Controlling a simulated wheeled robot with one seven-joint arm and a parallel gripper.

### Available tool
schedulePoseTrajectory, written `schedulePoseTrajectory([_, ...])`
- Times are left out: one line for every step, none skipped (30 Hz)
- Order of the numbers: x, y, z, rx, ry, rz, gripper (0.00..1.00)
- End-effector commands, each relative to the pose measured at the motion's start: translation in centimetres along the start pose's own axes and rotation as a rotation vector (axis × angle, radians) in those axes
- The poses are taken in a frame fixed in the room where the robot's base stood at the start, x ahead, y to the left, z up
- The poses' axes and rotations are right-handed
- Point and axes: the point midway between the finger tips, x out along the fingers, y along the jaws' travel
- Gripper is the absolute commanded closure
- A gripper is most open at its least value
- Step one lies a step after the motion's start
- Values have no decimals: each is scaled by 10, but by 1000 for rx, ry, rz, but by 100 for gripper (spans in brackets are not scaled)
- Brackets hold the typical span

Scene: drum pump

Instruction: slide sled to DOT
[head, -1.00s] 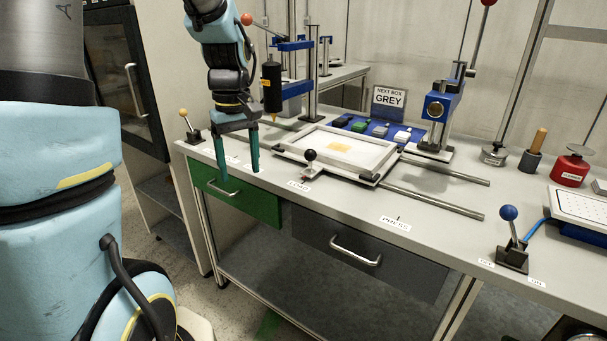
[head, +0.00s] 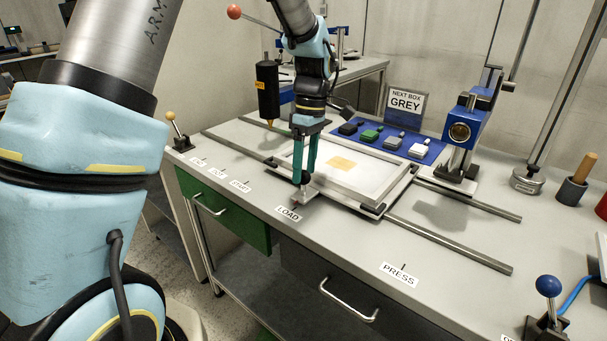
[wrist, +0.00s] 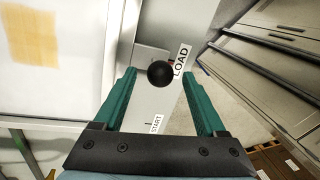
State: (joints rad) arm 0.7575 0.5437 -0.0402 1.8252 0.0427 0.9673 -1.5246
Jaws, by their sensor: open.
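The sled (head: 352,192) is a pale framed tray with a white sheet and a tan patch, sitting on two rails. Its small handle block is beside the LOAD label (head: 289,214). The DOT label (head: 217,173) lies further left along the front edge, past the START label (head: 240,185). My gripper (head: 305,182) points down at the sled's handle, fingers apart. In the wrist view the black handle knob (wrist: 160,74) shows between the open green fingers (wrist: 163,76), with gaps on both sides. The fingers partly hide the knob in the head view.
A black dispenser (head: 267,90) with an orange tip hangs over the rails at left. A blue press (head: 463,130) stands at right. A blue tray (head: 430,160) of coloured boxes lies behind the sled. The rails (head: 470,245) are bare toward PRESS.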

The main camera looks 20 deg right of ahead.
Motion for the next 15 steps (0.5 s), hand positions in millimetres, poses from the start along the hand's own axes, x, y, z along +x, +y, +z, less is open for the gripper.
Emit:
schedulePoseTrajectory([7,-1,0,0,0,-3,27])
schedulePoseTrajectory([11,-1,0,0,0,-3,27])
schedulePoseTrajectory([15,-1,0,1,0,-3,27])
schedulePoseTrajectory([18,-1,0,1,-1,-2,27])
schedulePoseTrajectory([20,0,0,0,-1,-1,27])
schedulePoseTrajectory([23,0,0,0,-1,0,27])
schedulePoseTrajectory([24,0,0,0,-1,0,27])
schedulePoseTrajectory([26,0,0,0,-1,0,27])
schedulePoseTrajectory([27,0,0,0,-1,1,27])
schedulePoseTrajectory([28,0,0,0,-1,1,27])
schedulePoseTrajectory([28,0,0,0,-1,1,27])
schedulePoseTrajectory([28,0,0,0,-1,1,27])
schedulePoseTrajectory([28,0,0,0,-1,1,27])
schedulePoseTrajectory([28,0,0,0,-1,1,27])
schedulePoseTrajectory([28,0,0,0,-1,1,27])
